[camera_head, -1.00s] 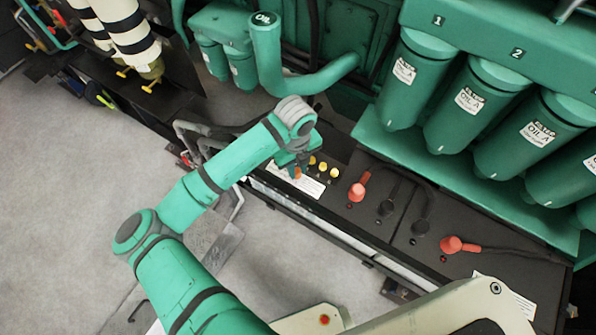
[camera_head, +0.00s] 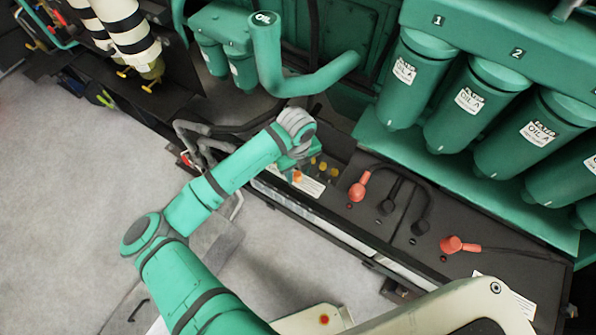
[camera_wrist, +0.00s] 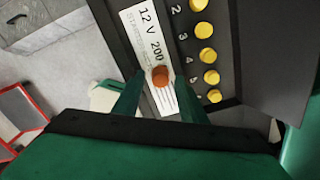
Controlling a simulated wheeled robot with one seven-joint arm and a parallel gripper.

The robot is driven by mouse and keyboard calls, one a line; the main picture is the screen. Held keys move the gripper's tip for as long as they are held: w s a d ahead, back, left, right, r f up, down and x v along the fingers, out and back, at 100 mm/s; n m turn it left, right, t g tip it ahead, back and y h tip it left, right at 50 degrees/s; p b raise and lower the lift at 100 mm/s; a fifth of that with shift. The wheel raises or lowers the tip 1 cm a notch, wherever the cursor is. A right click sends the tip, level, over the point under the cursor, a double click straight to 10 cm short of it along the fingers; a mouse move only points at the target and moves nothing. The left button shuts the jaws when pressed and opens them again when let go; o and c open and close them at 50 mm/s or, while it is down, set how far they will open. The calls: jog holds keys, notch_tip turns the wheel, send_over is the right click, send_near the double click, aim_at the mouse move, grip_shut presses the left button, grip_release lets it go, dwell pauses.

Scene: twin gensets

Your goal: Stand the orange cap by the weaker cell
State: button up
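The small orange cap (camera_wrist: 160,76) is in the wrist view, over the white label (camera_wrist: 150,50) reading "12 V 200" on the dark battery top. It also shows in the head view (camera_head: 297,176). My gripper (camera_wrist: 161,88) points down at it, with one finger on each side and label visible between finger and cap. The fingers look open and apart from the cap. Whether the cap touches the battery top is hard to tell. A row of yellow cell caps (camera_wrist: 207,55), numbered, runs beside the label, to its right in the wrist view.
Red terminal boots (camera_head: 357,191) (camera_head: 452,245) and dark cables lie on the batteries to the right. Green oil filters (camera_head: 415,80) and a green pipe (camera_head: 290,80) stand behind. The battery box's front rail (camera_head: 330,235) borders open floor.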

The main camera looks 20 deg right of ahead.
aim_at(298, 176)
notch_tip(298, 176, up, 12)
jog(key=shift+r, duration=0.15)
dwell(0.5)
jog(key=shift+s, duration=0.15)
dwell(0.4)
